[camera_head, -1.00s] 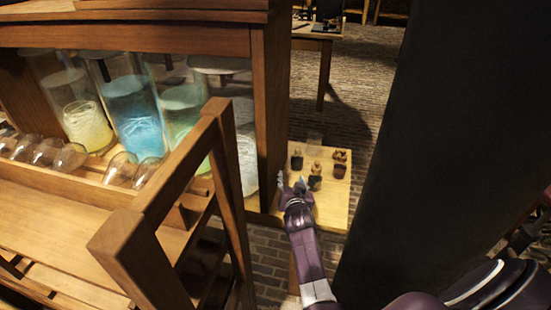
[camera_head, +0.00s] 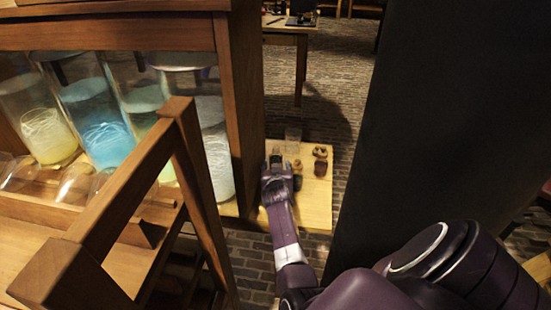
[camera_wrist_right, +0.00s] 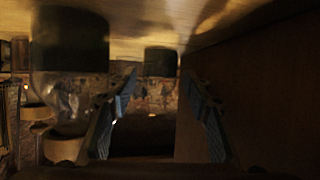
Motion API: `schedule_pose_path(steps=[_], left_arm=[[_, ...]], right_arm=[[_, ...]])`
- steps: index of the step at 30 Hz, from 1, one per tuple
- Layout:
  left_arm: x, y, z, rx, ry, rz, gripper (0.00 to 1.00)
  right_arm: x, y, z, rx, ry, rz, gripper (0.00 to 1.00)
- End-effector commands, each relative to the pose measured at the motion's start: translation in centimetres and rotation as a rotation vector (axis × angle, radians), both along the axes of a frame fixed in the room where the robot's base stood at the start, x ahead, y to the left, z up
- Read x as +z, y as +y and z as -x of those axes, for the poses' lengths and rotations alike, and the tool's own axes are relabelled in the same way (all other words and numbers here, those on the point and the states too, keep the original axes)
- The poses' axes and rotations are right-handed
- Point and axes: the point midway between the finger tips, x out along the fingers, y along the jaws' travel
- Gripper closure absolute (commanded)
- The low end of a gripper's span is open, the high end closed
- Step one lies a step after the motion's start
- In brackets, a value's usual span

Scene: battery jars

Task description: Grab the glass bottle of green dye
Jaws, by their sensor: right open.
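Several small corked glass bottles stand on the small wooden table (camera_head: 318,215). One dark, reddish bottle (camera_head: 320,168) is at its right side. My right gripper (camera_head: 277,172) is open over the table's left part and hides some bottles. In the right wrist view, which looks upside down, the open fingers (camera_wrist_right: 158,115) have a dark-filled bottle (camera_wrist_right: 160,62) beyond the gap between them. A nearer bottle (camera_wrist_right: 70,50) with dark liquid and a cork stands left of the fingers. The light is too dim to tell which dye is green. My left gripper is not in view.
A wooden cabinet's side panel (camera_head: 240,110) stands close left of the gripper. Large jars with yellow (camera_head: 45,135), blue (camera_head: 108,140) and pale contents stand inside it. A wooden frame (camera_head: 190,150) is in front. A wide black surface (camera_head: 440,130) blocks the right.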

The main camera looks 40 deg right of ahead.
Motion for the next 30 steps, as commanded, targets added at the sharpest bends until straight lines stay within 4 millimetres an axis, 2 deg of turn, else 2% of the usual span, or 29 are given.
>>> schedule_pose_path(steps=[7, 17, 26, 30], left_arm=[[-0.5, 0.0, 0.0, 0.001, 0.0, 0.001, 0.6], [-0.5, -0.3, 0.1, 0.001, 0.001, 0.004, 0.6], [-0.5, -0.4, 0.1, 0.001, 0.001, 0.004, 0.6], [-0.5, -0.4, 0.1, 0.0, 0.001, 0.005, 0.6]], right_arm=[[-1.1, -1.6, -1.8, -0.001, 0.0, 0.0, 0.54], [-1.2, -1.8, -2.0, 0.0, 0.0, 0.0, 0.55], [-1.3, -1.8, -2.0, 0.0, 0.001, -0.001, 0.89], [-1.2, -1.8, -2.0, 0.0, -0.001, 0.001, 0.91]])
